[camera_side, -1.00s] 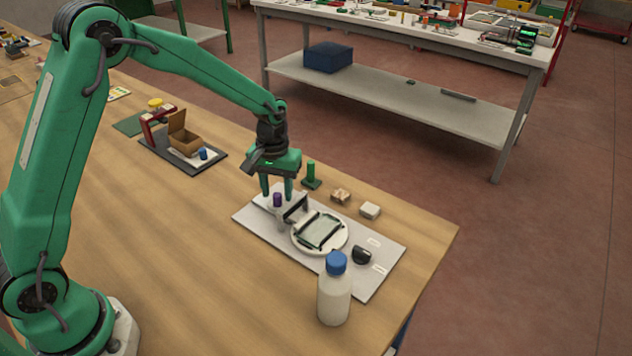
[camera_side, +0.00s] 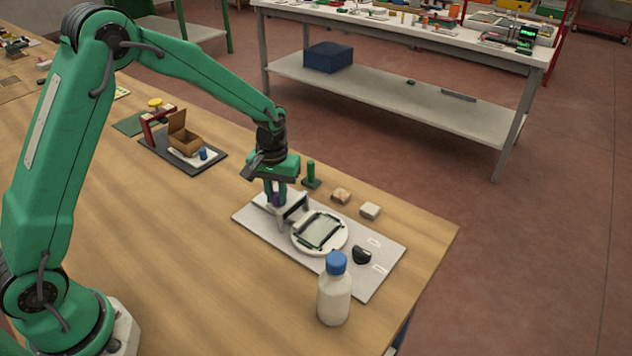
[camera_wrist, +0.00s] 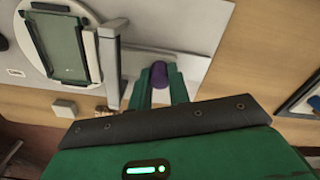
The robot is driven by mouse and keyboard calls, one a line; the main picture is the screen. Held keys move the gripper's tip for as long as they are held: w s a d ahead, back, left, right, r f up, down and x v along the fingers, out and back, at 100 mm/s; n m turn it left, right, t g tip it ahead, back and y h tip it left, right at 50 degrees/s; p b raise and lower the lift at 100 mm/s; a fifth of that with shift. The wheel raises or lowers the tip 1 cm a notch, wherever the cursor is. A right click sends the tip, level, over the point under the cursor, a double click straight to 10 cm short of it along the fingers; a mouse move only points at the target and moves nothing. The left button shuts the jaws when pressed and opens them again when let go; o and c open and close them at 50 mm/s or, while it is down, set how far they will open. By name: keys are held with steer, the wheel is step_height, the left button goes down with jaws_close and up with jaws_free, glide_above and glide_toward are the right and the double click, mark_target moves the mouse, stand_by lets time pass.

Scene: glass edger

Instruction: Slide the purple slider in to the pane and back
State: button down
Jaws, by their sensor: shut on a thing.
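My gripper (camera_side: 276,193) is low over the grey base plate (camera_side: 364,282), shut on the purple slider (camera_wrist: 159,75). In the wrist view the slider's purple knob sits between the two green fingers (camera_wrist: 160,86); in the side view the fingers mostly hide it. The glass pane (camera_side: 320,230) lies in a dark frame on the round white turntable (camera_side: 302,245). It also shows at the upper left of the wrist view (camera_wrist: 66,50). A dark upright with a grey post (camera_side: 294,208) stands between the slider and the pane.
A black knob (camera_side: 362,255) sits on the plate, right of the turntable. A white bottle with a blue cap (camera_side: 334,296) stands at the plate's front edge. A green post (camera_side: 311,174) and two small blocks (camera_side: 341,195) (camera_side: 370,210) stand behind the plate.

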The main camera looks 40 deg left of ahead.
steer(key=shift+a, duration=2.3)
steer(key=c, duration=1.4)
jaws_free()
steer(key=shift+o, duration=0.4)
steer(key=shift+d+r, duration=0.1)
steer(key=shift+r, duration=0.05)
step_height(320, 180, up, 8)
steer(key=shift+f, duration=0.2)
